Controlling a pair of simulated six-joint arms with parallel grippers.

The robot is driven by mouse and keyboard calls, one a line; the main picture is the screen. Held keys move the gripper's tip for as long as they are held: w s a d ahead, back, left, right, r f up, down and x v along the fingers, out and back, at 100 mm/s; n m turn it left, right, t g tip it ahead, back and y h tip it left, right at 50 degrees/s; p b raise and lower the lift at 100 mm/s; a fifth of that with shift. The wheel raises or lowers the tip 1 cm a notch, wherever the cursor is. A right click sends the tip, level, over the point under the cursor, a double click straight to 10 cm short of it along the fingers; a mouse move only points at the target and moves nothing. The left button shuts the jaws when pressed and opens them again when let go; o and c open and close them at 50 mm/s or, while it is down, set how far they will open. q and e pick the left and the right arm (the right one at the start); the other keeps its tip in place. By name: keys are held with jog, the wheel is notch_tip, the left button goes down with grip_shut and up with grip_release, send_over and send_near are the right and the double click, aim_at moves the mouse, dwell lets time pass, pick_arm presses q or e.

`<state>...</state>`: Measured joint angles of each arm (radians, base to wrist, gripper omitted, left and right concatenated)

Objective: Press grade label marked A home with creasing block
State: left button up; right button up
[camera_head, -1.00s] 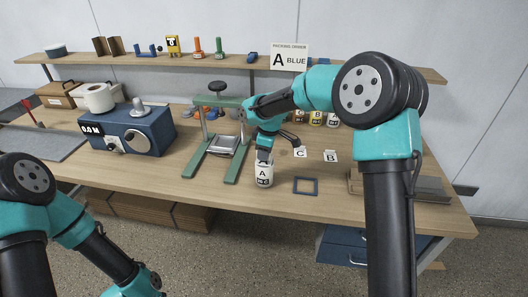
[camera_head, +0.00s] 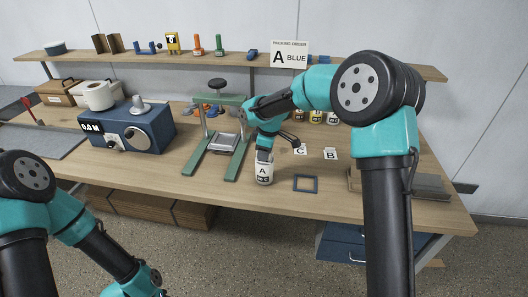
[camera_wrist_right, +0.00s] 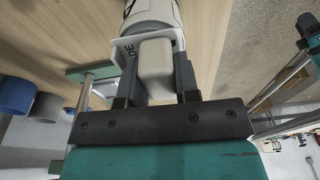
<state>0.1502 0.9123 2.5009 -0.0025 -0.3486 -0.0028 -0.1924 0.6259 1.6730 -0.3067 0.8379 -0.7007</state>
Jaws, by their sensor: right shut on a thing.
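My right gripper (camera_head: 264,155) points down at a white can (camera_head: 264,179) near the table's front edge. In the right wrist view my gripper (camera_wrist_right: 154,88) is shut on a pale creasing block (camera_wrist_right: 155,62). The block's far end is at a white label (camera_wrist_right: 127,48) with part of a word, "DE", showing. The label lies against the can (camera_wrist_right: 152,12), and the block covers part of it. In the head view the can's face shows a black A. I cannot tell how firmly the block touches. My left gripper is out of view.
An empty blue frame (camera_head: 305,184) lies right of the can. Labels C (camera_head: 300,149) and B (camera_head: 330,154) lie behind it. A green press (camera_head: 230,143) stands to the left, with a blue machine (camera_head: 130,128) beyond. A sign (camera_head: 289,55) reads A BLUE.

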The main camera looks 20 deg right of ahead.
jog(key=shift+r, duration=0.1)
jog(key=shift+r, duration=3.4)
